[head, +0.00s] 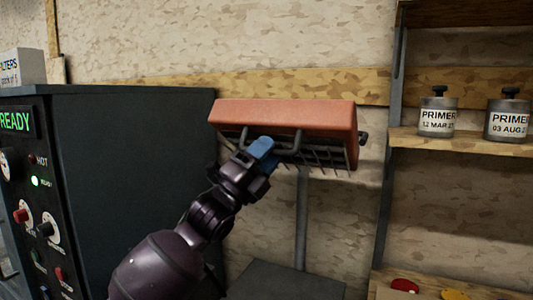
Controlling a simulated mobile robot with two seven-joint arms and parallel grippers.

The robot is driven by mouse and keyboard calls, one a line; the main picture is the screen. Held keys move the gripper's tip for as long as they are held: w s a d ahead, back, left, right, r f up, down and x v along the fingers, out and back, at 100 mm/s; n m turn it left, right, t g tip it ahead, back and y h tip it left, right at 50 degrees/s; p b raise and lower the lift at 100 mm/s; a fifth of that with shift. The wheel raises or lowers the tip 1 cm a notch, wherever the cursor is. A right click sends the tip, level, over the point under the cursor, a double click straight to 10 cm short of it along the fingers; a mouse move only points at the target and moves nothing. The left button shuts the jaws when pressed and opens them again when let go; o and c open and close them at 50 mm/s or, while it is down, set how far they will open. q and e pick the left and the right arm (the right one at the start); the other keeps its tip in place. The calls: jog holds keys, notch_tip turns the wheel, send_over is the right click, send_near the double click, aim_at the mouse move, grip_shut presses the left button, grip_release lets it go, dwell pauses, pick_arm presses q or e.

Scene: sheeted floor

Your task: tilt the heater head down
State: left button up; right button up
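The heater head (285,114) is a long orange-red box with a dark grille of thin bars along its underside. It sits on a grey post (301,215) in front of the wall, and its front face is turned toward me. A grey bar handle (297,143) runs across its lower front. My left gripper (262,154), with blue fingertips, is at the middle of this handle and overlaps it. The fingers hide the bar there, so I cannot tell whether they are closed around it. My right gripper is not in view.
A dark cabinet (140,150) with a lit "READY" panel (15,122) stands at the left, a white box (22,66) on top. At the right, a shelf (460,143) holds two primer cans (438,117) (508,120). Red (404,285) and yellow (455,294) items lie below.

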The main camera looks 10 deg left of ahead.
pick_arm(q)
jog(key=shift+s, duration=0.1)
jog(key=v, duration=1)
jog(key=shift+s+a+f, duration=0.2)
